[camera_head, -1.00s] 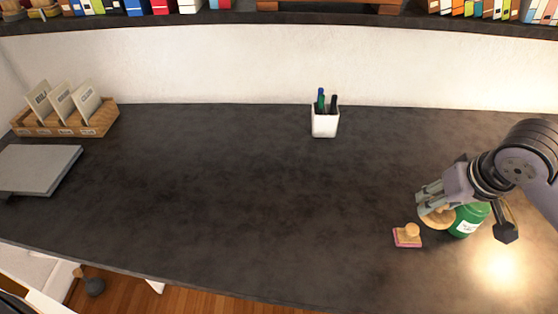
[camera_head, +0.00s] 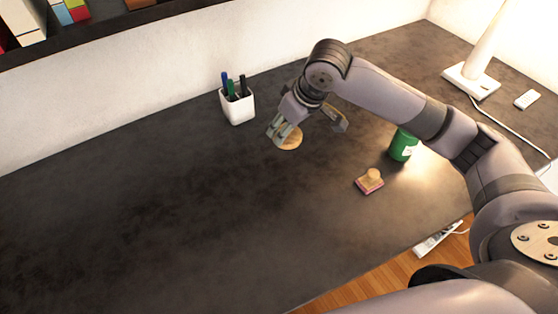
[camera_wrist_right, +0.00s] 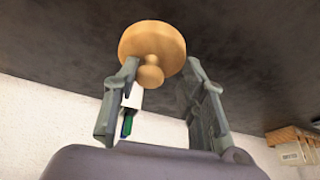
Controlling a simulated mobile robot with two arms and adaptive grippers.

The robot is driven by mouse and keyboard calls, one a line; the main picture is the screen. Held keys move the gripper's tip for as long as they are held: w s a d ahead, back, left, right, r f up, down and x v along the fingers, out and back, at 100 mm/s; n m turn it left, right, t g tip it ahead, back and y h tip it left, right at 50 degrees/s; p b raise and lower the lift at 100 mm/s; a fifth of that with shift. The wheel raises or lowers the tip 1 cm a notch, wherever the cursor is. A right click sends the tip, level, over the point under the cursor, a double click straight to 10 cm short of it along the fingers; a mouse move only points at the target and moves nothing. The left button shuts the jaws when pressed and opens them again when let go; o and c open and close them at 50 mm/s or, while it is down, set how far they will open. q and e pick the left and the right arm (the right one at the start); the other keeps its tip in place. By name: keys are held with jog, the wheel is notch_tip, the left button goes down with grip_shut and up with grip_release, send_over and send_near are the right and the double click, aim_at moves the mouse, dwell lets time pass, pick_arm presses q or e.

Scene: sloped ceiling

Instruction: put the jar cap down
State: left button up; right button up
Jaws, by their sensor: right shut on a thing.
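The jar cap (camera_head: 289,140) is a round wooden disc with a small knob. My right gripper (camera_head: 283,132) is shut on it, to the right of the pen cup and over the back part of the desk. In the wrist view the cap (camera_wrist_right: 150,38) shows at the fingertips, its knob between the two fingers. I cannot tell whether the cap touches the desk. The green jar (camera_head: 402,148) stands on the desk to the right, partly behind my right arm, with its top hidden. My left gripper is not in view.
A white pen cup (camera_head: 238,107) stands close left of the gripper. A wooden stamp (camera_head: 369,180) lies near the jar. A lamp (camera_head: 470,80) and a white remote (camera_head: 527,99) are at the far right. The desk's left and middle are clear.

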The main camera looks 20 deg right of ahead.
notch_tip(320, 180, down, 8)
jog(key=shift+a, duration=0.1)
notch_tip(320, 180, down, 4)
jog(key=shift+w+f, duration=0.1)
jog(key=shift+f, duration=0.15)
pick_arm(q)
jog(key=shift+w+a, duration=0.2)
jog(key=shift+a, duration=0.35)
pick_arm(e)
jog(key=shift+f, duration=0.1)
jog(key=shift+f, duration=0.25)
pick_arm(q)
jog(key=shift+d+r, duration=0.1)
pick_arm(e)
jog(key=o, duration=0.9)
jog(key=shift+o, duration=0.2)
jog(key=shift+r, duration=0.55)
jog(key=v, duration=1.2)
